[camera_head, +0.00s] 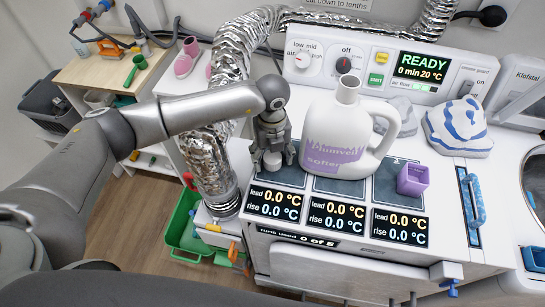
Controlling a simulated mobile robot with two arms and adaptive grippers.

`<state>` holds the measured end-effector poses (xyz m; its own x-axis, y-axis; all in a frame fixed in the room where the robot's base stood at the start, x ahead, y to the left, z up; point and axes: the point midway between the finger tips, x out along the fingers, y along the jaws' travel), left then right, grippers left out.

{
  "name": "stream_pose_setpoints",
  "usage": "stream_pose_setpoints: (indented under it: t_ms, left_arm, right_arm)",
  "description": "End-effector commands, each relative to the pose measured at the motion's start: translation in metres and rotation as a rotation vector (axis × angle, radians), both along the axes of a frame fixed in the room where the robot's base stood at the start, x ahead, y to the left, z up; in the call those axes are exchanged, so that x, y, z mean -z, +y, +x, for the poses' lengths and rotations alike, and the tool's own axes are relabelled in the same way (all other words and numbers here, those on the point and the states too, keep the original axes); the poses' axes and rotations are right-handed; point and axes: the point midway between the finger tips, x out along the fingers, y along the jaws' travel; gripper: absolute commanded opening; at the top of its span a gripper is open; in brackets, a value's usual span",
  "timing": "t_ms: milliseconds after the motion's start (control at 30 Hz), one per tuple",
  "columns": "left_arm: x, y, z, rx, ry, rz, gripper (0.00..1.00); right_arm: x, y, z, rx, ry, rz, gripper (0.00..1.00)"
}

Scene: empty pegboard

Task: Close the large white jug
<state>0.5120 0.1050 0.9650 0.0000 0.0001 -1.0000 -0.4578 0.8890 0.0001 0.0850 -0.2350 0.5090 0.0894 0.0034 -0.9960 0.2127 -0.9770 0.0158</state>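The large white jug (333,133) with purple lettering stands upright on the machine's dark pads, its handle to the right. Its narrow neck (348,89) points up and bears no coloured cap that I can see. A small purple square cup (412,180) stands on the right pad, apart from the jug; I cannot tell if it is the jug's cap. My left gripper (273,162) points down over the left pad, just left of the jug. Its fingers are small and overlap here, so I cannot tell whether they are open or hold something. My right gripper is out of view.
A control panel (390,72) with knobs and a READY display rises behind the jug. A silver duct (208,160) stands left of my gripper. A blue-and-white striped cloth-like item (458,126) lies at the right. Temperature displays (337,218) line the front edge.

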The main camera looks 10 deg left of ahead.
Motion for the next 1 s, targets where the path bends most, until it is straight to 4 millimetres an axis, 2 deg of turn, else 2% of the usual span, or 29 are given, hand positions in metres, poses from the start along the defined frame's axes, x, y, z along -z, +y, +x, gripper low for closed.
stream_pose_setpoints:
  t_ms: [33, 200, 733, 867, 967, 1000]
  left_arm:
    - [0.000, 0.000, 0.000, 0.000, 0.000, 0.000, 0.55]
    - [0.000, 0.000, 0.000, 0.000, 0.000, 0.000, 0.35]
    - [-0.005, -0.001, 0.001, 0.001, -0.002, -0.002, 0.35]
    - [-0.015, 0.000, 0.001, 0.002, -0.004, -0.002, 0.35]
    - [-0.028, 0.000, 0.001, 0.002, -0.005, -0.002, 0.35]
    - [-0.037, -0.005, -0.005, 0.007, -0.005, -0.004, 0.35]
  right_arm:
    - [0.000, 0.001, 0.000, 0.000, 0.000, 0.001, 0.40]
    - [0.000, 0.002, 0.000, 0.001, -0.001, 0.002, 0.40]
    - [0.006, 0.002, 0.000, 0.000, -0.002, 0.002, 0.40]
    - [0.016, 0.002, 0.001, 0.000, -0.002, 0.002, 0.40]
    - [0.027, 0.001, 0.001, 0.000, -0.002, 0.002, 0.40]
    - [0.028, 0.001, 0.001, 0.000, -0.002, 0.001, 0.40]
